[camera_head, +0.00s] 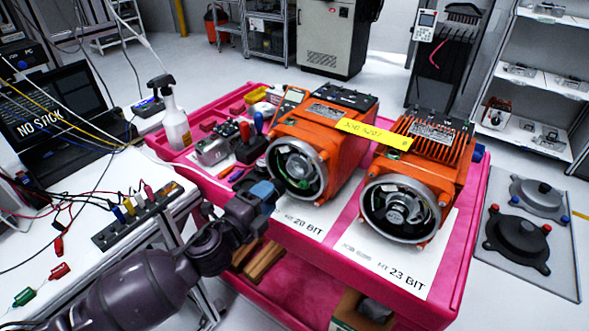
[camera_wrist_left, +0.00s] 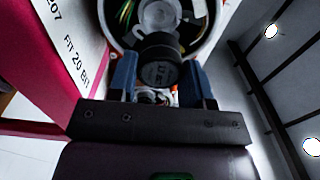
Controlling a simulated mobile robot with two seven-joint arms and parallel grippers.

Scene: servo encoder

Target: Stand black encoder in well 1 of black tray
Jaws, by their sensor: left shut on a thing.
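My left gripper (camera_head: 268,190) is at the open round end of the left orange motor (camera_head: 318,135). In the left wrist view its blue fingers (camera_wrist_left: 159,80) are shut on the black encoder (camera_wrist_left: 158,66), a short dark cylinder. The encoder is right in front of the motor's opening, where wires show. I cannot tell whether it still touches the motor. In the head view the gripper hides the encoder. I cannot make out a black tray with wells in either view. My right gripper is not in view.
A second orange motor (camera_head: 425,165) stands to the right on the magenta cart (camera_head: 455,270). White sheets below the motors read 20 BIT and 23 BIT. A white bench (camera_head: 60,215) at left holds a black terminal strip (camera_head: 135,215). Dark round covers (camera_head: 517,245) lie on a grey mat.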

